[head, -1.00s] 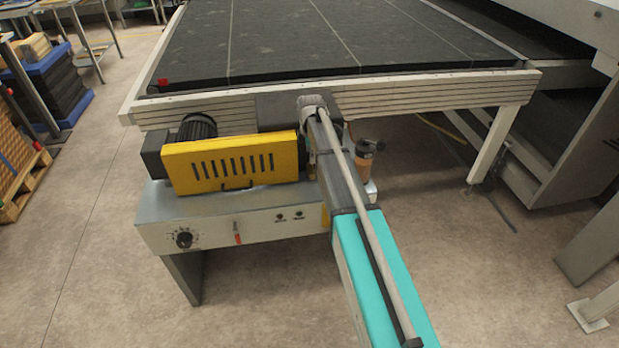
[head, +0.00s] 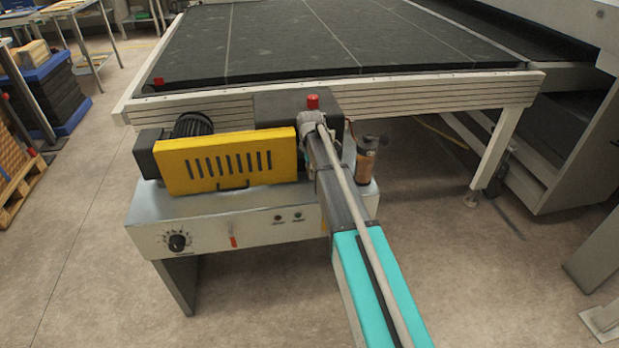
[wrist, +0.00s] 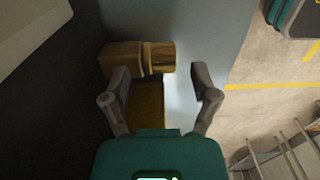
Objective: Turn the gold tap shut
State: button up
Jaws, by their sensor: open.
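The gold tap (wrist: 123,60) shows in the wrist view as a thick brass-coloured body with a ringed end at right. A flat gold piece (wrist: 149,105) runs from below that body down toward my gripper's palm. My gripper (wrist: 161,78) is open and empty. Its two fingers lie left and right of the flat piece, with tips near the body's lower edge; I cannot tell whether they touch it. In the head view my arm hides the gripper, and I cannot make out the tap there.
A yellow slotted guard (head: 228,163) and a grey control box (head: 205,238) with a dial stand left of my arm. A red knob (head: 312,102) is behind my wrist. A copper-coloured cup (head: 367,165) stands close right of the arm.

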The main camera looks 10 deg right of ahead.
jog(key=shift+f+b, duration=0.4)
jog(key=shift+f, duration=0.3)
jog(key=shift+c, duration=0.2)
grip_shut()
